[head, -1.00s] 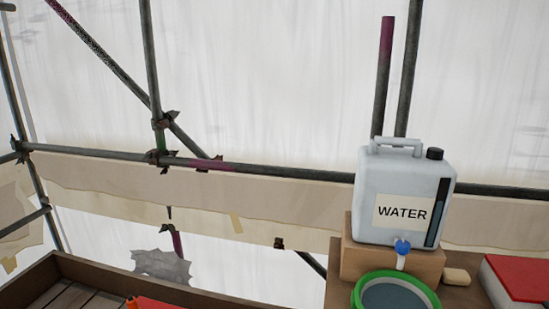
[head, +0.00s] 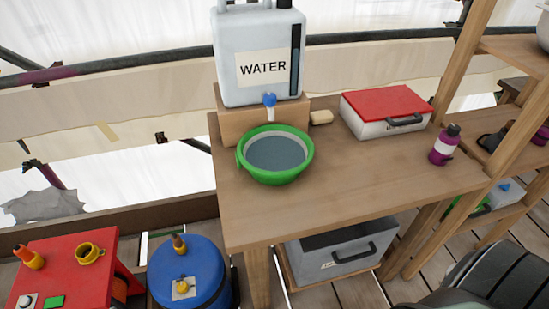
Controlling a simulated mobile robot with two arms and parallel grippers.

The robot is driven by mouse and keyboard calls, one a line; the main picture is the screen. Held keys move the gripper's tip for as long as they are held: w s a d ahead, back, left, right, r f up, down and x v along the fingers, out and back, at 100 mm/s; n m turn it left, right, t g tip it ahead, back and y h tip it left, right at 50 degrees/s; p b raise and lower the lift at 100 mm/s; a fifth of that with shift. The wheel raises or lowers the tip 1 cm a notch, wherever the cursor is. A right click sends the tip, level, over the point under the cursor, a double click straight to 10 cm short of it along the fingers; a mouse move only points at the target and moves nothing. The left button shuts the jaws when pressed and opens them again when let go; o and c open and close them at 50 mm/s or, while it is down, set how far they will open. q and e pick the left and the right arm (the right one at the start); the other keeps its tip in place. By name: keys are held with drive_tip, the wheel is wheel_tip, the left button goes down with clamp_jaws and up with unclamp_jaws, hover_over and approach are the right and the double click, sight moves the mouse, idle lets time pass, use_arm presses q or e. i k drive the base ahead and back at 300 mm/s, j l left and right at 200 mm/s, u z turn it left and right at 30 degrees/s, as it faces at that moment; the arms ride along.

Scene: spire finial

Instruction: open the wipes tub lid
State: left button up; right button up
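I cannot make out anything clearly marked as a wipes tub in the head view. A white box with a red lid (head: 385,103) and a dark front handle sits on the wooden bench (head: 350,185); its lid is shut. A purple bottle with a white label (head: 444,146) stands at the right end of the bench. Neither of my grippers is in view.
A white water container (head: 258,60) stands on a wooden block behind a green basin of water (head: 275,154). A grey box (head: 345,252) sits below the bench. A blue drum (head: 205,262) and red table (head: 75,262) stand at lower left. Shelves (head: 470,60) rise at right.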

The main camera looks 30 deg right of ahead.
sight(381, 104)
drive_tip(key=z, duration=1.8)
